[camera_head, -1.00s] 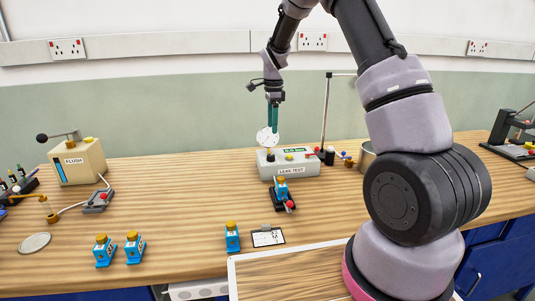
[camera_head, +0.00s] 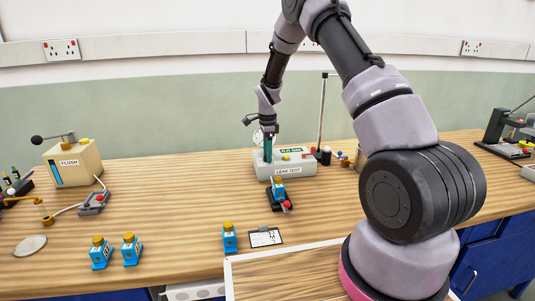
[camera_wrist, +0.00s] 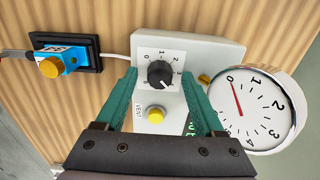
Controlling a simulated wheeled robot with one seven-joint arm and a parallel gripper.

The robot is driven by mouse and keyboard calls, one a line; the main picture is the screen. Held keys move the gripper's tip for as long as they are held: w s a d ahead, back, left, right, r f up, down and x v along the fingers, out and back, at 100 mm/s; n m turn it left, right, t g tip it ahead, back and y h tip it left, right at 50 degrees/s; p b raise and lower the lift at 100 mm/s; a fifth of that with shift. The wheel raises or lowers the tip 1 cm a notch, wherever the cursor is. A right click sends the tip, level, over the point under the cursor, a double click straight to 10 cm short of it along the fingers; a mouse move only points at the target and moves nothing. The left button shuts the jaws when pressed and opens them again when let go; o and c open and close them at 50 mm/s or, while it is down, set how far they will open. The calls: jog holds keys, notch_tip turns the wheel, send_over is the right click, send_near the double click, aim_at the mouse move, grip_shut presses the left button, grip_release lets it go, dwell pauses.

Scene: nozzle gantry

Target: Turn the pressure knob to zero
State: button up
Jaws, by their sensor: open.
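The leak test box (camera_head: 300,168) is a pale grey unit on the bench. Its black pressure knob (camera_wrist: 160,74) sits on a white dial plate numbered from 0 to 3. I cannot make out clearly which number the knob points to. The round white gauge (camera_wrist: 258,108) stands beside the box, its red needle close to 0. My gripper (camera_wrist: 160,79) is open, with one green finger on each side of the knob in the wrist view; I cannot tell whether they touch it. In the head view my gripper (camera_head: 267,151) is at the box's left end and partly hides the gauge.
A yellow VENT button (camera_wrist: 156,114) is on the box near the knob. A blue block with a yellow cap (camera_wrist: 54,65) sits in a black holder beside the box. The FLUSH unit (camera_head: 75,163) stands far left.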

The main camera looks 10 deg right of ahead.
grip_shut()
jog(key=shift+n, duration=0.3)
